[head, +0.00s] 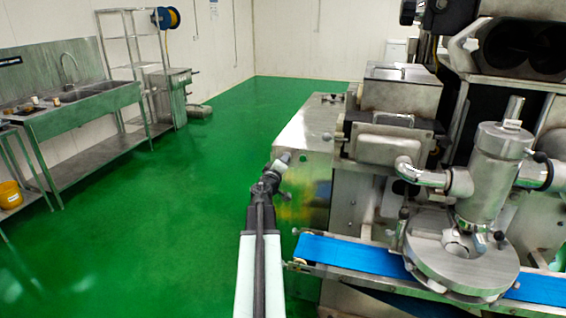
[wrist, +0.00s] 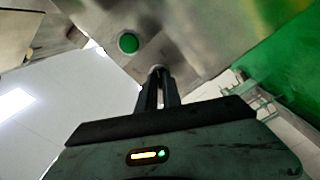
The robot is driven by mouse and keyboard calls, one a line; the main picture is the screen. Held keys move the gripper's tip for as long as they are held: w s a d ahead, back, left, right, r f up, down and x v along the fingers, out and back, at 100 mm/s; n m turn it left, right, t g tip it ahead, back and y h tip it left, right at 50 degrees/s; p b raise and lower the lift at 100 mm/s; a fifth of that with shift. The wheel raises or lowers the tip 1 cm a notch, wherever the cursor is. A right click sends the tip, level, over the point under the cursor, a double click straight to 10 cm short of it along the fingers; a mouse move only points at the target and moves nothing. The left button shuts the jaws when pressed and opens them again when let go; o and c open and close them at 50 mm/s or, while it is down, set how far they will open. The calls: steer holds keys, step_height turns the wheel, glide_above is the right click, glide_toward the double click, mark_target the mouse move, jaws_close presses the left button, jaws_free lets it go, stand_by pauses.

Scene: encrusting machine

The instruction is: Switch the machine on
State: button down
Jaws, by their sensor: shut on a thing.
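The encrusting machine (head: 395,150) stands on the right in the head view, with a steel cabinet at its left end. In the wrist view a steel panel (wrist: 200,30) of it fills the top. A round green button (wrist: 128,43) is on this panel. My gripper (wrist: 157,76) is shut on a small round metal knob (wrist: 157,68) at the panel, below and right of the green button. The fingers partly hide the knob. In the head view my gripper (head: 280,166) is at the cabinet's left side; its fingertips are too small to make out.
A blue conveyor belt (head: 350,254) runs along the machine's front, under a round steel disc (head: 460,265). A steel sink bench (head: 80,113) and a rack (head: 125,60) stand at the left wall. The green floor (head: 170,210) between is clear.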

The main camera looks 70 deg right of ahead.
steer(key=shift+m, duration=2)
steer(key=c, duration=1.5)
jaws_free()
steer(key=a, duration=0.7)
steer(key=shift+s+a, duration=0.25)
steer(key=shift+a, duration=0.1)
